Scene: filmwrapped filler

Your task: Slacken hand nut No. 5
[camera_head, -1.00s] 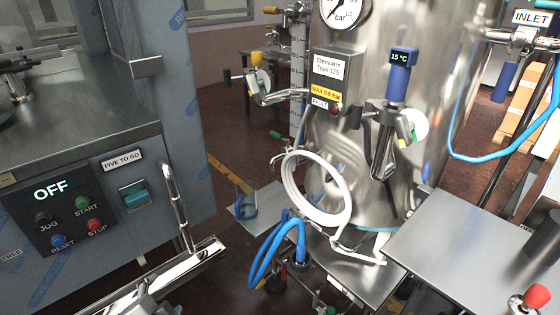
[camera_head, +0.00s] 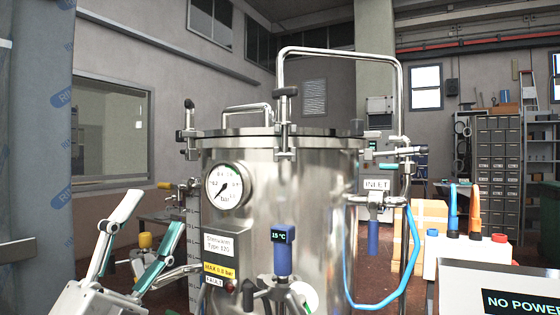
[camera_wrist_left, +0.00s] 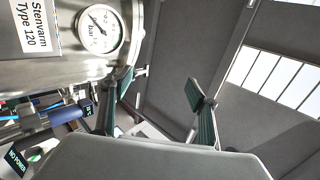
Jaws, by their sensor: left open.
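The steel vessel (camera_head: 290,190) stands in the middle of the head view, its lid (camera_head: 270,132) held by clamps around the rim. One hand nut with a dark top (camera_head: 286,92) stands at the front of the rim, another (camera_head: 189,104) at the left. No number is readable on them, so I cannot tell which is No. 5. My left gripper (camera_head: 157,212) is open and empty at lower left, below the rim and left of the gauge (camera_head: 224,187). In the left wrist view its spread fingers (camera_wrist_left: 152,92) show beside the vessel and gauge (camera_wrist_left: 100,29). My right gripper is out of view.
A tall lid handle (camera_head: 340,52) arches over the vessel. Valves and a blue sensor (camera_head: 283,250) jut from the front. A wrapped grey panel (camera_head: 40,150) stands far left.

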